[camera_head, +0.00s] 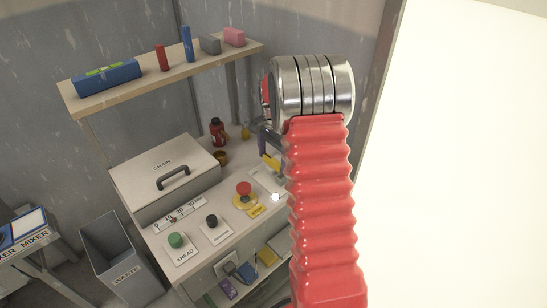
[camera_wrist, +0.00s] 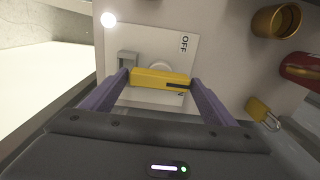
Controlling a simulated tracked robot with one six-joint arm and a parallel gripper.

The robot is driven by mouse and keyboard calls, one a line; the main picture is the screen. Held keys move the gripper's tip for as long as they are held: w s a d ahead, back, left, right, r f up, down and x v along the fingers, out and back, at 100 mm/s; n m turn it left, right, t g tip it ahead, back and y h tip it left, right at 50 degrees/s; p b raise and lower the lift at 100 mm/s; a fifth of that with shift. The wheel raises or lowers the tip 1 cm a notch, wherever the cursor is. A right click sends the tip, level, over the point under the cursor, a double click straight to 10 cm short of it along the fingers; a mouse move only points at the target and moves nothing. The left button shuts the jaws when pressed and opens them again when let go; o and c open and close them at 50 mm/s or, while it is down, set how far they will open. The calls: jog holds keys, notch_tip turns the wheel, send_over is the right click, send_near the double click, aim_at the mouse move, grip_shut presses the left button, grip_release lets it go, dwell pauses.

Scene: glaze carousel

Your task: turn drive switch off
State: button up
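The drive switch's yellow handle (camera_wrist: 160,78) lies crosswise in the wrist view, with a dark mark near its right end. It sits over a white plate (camera_wrist: 150,50) lettered OFF at the upper right; a second label below is mostly hidden. My gripper (camera_wrist: 160,84) has its two purple fingers spread wide, one by each end of the handle. I cannot tell whether they touch it. In the head view the yellow handle (camera_head: 270,162) shows beside my purple fingers, above the white plate (camera_head: 266,184). My red arm hides what lies to the right.
A red emergency button (camera_head: 244,189), a black knob (camera_head: 211,221) and a green AHEAD button (camera_head: 176,240) share the bench. A chain box (camera_head: 165,165) stands left, under a shelf (camera_head: 165,78). Near the plate are a brass cup (camera_wrist: 277,20), a red flask (camera_wrist: 302,68) and a yellow padlock (camera_wrist: 261,111).

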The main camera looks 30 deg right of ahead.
jog(key=c, duration=0.6)
jog(key=shift+d, duration=0.2)
jog(key=shift+c, duration=0.5)
jog(key=shift+a, duration=0.1)
